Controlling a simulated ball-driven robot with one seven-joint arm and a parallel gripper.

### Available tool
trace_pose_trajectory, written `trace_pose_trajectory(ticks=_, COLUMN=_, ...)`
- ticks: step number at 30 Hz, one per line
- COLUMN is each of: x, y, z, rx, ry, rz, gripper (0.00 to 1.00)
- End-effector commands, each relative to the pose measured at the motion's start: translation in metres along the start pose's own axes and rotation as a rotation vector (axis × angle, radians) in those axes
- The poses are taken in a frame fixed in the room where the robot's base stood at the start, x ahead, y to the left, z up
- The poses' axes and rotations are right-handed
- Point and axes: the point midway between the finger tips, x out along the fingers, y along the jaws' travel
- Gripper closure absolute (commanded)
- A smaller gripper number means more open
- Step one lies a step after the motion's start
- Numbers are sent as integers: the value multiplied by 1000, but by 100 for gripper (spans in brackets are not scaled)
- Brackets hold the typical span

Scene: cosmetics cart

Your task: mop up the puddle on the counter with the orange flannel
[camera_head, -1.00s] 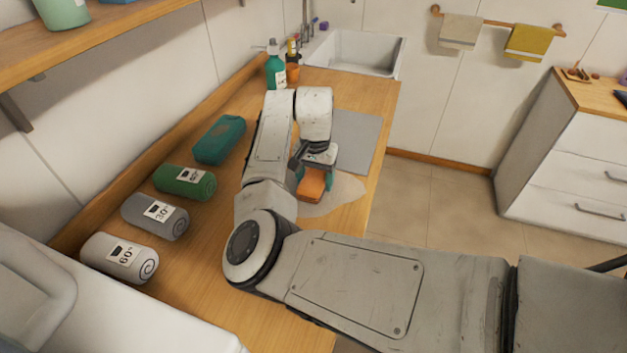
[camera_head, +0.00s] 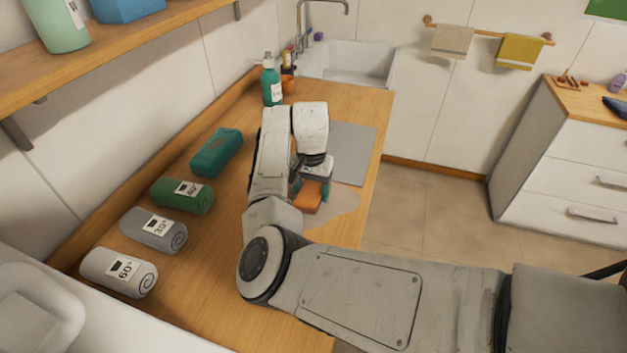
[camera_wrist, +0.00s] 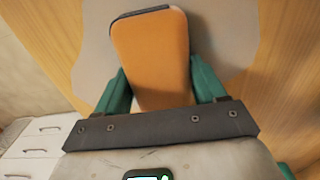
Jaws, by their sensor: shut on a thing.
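The orange flannel (camera_head: 308,198) is a folded block at the puddle on the wooden counter (camera_head: 226,243). My gripper (camera_head: 311,187) is shut on it, with a teal finger on each side, and the flannel also shows large between the fingers in the wrist view (camera_wrist: 151,58). The puddle (camera_head: 341,201) is a pale greyish patch around the flannel, near the counter's right edge. In the wrist view the puddle (camera_wrist: 228,40) spreads on both sides of the flannel. I cannot tell whether the flannel touches the surface. My arm hides part of the counter.
Rolled towels in white (camera_head: 119,272), grey (camera_head: 153,230) and green (camera_head: 182,195) line the counter's left, with a teal bundle (camera_head: 216,152) beyond. A grey mat (camera_head: 352,150) lies behind the puddle. A teal bottle (camera_head: 271,84) stands near the sink (camera_head: 347,65).

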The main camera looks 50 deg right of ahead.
Motion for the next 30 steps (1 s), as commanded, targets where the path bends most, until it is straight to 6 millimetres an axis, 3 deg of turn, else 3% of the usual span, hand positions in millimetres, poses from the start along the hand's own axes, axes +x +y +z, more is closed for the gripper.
trace_pose_trajectory(ticks=21, x=-1, y=0, z=37, rx=-2, ry=-3, rz=1, gripper=54)
trace_pose_trajectory(ticks=30, x=1, y=1, z=23, rx=2, ry=-2, rz=0, gripper=54)
